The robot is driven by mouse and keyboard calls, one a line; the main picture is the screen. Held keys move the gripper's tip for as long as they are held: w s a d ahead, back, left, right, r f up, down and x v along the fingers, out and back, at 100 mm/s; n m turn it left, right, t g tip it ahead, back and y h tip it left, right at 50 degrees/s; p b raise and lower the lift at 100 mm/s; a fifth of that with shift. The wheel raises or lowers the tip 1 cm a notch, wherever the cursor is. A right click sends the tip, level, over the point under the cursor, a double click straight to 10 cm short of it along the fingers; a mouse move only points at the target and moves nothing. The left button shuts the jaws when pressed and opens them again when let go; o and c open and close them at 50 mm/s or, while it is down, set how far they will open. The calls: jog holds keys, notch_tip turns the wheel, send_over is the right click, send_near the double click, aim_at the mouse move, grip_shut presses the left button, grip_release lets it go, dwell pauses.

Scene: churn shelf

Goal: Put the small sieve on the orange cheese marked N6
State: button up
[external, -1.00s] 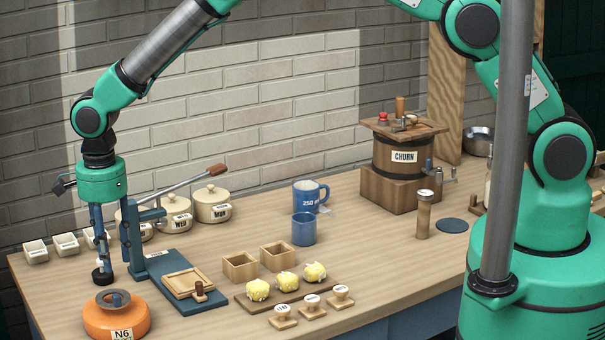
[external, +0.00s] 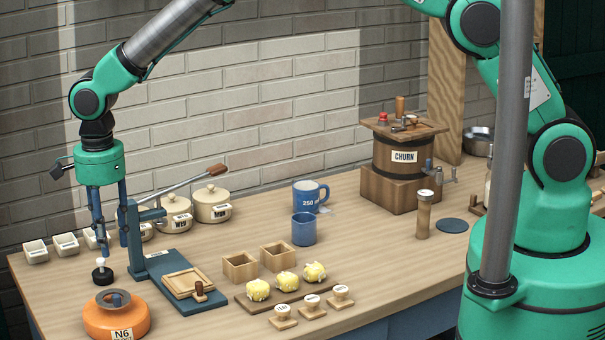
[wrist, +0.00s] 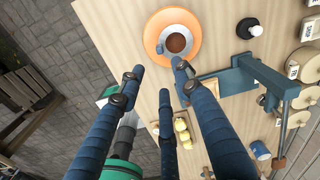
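The orange cheese marked N6 (external: 101,322) sits at the front left of the table; in the wrist view it is the orange round (wrist: 153,49) at the top. A small grey round piece, which looks like the small sieve (external: 113,298), rests on top of the cheese; the wrist view shows its grey rim around a brown middle (wrist: 177,42). My gripper (external: 115,250) hangs above the cheese, apart from the sieve. Its fingers are spread and nothing shows between them in the wrist view (wrist: 156,72).
A black piece with a white knob (external: 102,274) stands behind the cheese. A blue press (external: 195,301) with a lever stands to the right. Lidded pots (external: 212,206), butter pieces (external: 286,283) and stamps (external: 312,306) are farther right. The table's front edge is close to the cheese.

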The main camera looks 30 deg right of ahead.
dwell(0.4)
jog(key=w+d+r+n+t+y, duration=0.1)
jog(key=w+d+r+n, duration=0.35)
jog(key=d+r, duration=1.15)
jog(key=d+r+n+t, duration=0.1)
jog(key=d+r, duration=0.5)
jog(key=d, duration=0.3)
jog(key=d+r, duration=0.7)
jog(key=d, duration=0.2)
jog(key=s+d+r+n+t, duration=0.1)
jog(key=s+d+r+n, duration=0.2)
jog(key=d, duration=0.6)
jog(key=s+d+r+n+t, duration=0.1)
jog(key=s+d+r, duration=0.4)
jog(key=d, duration=0.5)
jog(key=s+d+f+n+t, duration=0.1)
jog(key=s+d+n, duration=0.3)
jog(key=s+d, duration=0.8)
jog(key=s+f, duration=0.1)
jog(key=s, duration=0.3)
jog(key=shift+s+d+f+t+h, duration=0.15)
jog(key=shift+s+d+t+h, duration=0.15)
jog(key=shift+s+d+h, duration=0.1)
